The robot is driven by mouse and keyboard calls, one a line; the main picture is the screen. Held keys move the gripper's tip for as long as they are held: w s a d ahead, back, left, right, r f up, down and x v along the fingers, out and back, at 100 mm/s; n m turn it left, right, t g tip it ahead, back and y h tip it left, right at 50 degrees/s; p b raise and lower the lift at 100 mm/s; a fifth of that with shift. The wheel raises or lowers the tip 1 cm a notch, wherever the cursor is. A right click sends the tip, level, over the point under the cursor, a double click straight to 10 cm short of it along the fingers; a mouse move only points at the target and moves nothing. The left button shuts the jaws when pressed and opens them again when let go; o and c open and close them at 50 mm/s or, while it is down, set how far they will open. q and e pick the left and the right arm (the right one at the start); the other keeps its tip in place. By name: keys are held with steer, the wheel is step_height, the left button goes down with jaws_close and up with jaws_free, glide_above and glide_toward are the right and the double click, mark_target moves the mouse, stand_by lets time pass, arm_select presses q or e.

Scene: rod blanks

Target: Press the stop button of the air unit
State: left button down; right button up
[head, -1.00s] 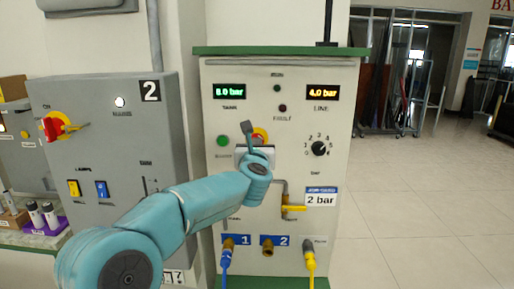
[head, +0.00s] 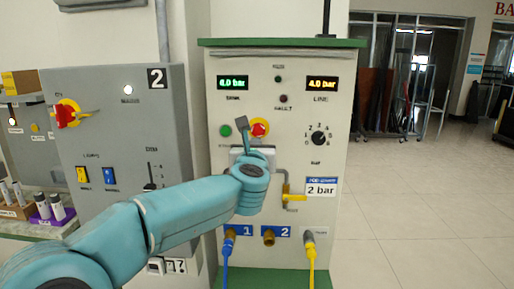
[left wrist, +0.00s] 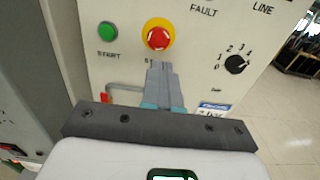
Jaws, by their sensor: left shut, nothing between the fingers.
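The air unit (head: 345,75) is a pale cabinet with a green top. Its red stop button (head: 259,128) sits on a yellow ring, right of a green start button (head: 226,130). My left gripper (head: 241,125) is shut and empty, in front of the panel just left of the red button in the head view. In the left wrist view the shut fingertips (left wrist: 160,66) point at the panel just below the red button (left wrist: 159,38) and hide part of its label. I cannot tell whether they touch the panel. My right gripper is not in view.
A rotary dial (head: 318,138) and a yellow valve lever (head: 293,197) are right of my gripper. Blue and yellow hoses hang below. A grey cabinet (head: 120,130) with a red-yellow switch stands to the left. Open floor (head: 420,200) lies to the right.

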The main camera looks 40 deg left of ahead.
arm_select(q)
steer(key=v, duration=0.4)
steer(key=w+d+f+m+g+h, duration=0.1)
steer(key=w+f+m+g, duration=0.15)
steer(key=f, duration=1.15)
steer(key=w+d+f+m+g+h, duration=0.1)
steer(key=w+d+f+m+h, duration=0.15)
steer(key=f, duration=1.05)
steer(key=s+d+f+m+g+h, duration=0.1)
steer(key=s+d+f+m, duration=0.3)
steer(key=f, duration=0.6)
steer(key=s+d+f+m+g+h, duration=0.1)
steer(key=f+m+g+h, duration=0.1)
steer(key=f+m, duration=0.5)
steer(key=s+d+f+m+g+h, duration=0.2)
steer(key=s+d+f+m, duration=0.2)
steer(key=s+f, duration=0.35)
steer(key=s+d+f+m+g+h, duration=0.2)
steer(key=s+d+f+m, duration=0.3)
steer(key=f, duration=0.4)
steer(key=s+d+f+m+g+h, duration=0.1)
steer(key=s+d+m+g, duration=0.3)
steer(key=s+m, duration=1.1)
steer(key=shift+s+d+f+h+b, duration=0.2)
steer(key=shift+s+d+h+b, duration=0.2)
steer(key=shift+d+h, duration=0.6)
